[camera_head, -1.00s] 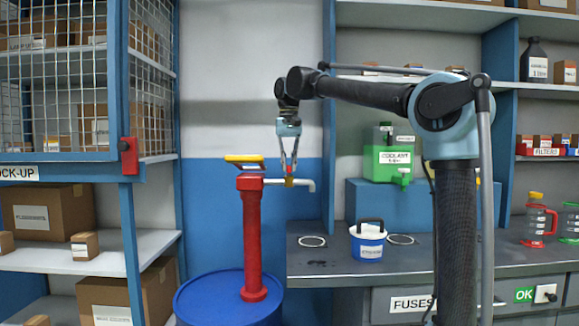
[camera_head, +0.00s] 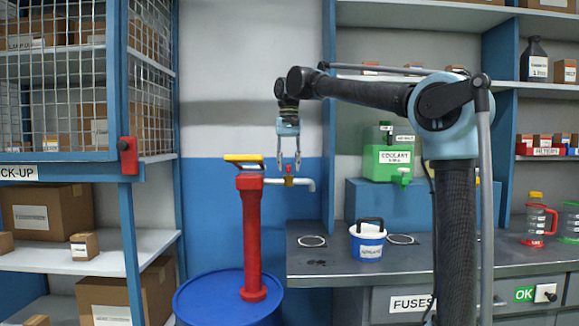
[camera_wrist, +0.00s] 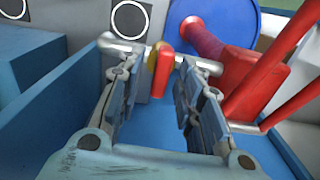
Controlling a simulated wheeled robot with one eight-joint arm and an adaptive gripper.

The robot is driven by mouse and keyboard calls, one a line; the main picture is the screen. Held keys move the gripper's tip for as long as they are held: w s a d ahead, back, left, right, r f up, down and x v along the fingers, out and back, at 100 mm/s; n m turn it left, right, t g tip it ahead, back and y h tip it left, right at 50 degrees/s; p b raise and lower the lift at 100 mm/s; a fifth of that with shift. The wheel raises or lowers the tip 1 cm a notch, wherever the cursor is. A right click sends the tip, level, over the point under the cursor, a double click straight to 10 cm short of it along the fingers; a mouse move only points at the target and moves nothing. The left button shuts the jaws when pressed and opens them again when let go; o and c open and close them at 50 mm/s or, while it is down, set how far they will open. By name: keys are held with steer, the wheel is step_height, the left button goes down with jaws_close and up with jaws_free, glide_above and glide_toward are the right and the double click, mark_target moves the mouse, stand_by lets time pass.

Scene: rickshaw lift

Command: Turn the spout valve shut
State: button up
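The spout valve has a brass body (camera_head: 289,182) on the silver spout pipe (camera_head: 304,184), which comes off the red pump column (camera_head: 251,235). Its small red handle (camera_head: 288,169) looks narrow in the head view. In the wrist view the red handle (camera_wrist: 162,68) lies across the pipe, with the brass body (camera_wrist: 152,58) partly behind it. My gripper (camera_head: 288,168) is open just above the valve, one finger on each side of the handle. The wrist view shows clear gaps between the fingers (camera_wrist: 153,88) and the handle.
The pump stands on a blue drum (camera_head: 225,290) and has a yellow-topped head (camera_head: 244,160). A wire cage (camera_head: 60,75) stands at left.

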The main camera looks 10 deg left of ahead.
steer(key=shift+r, duration=0.1)
step_height(320, 180, up, 12)
stand_by(0.6)
stand_by(0.4)
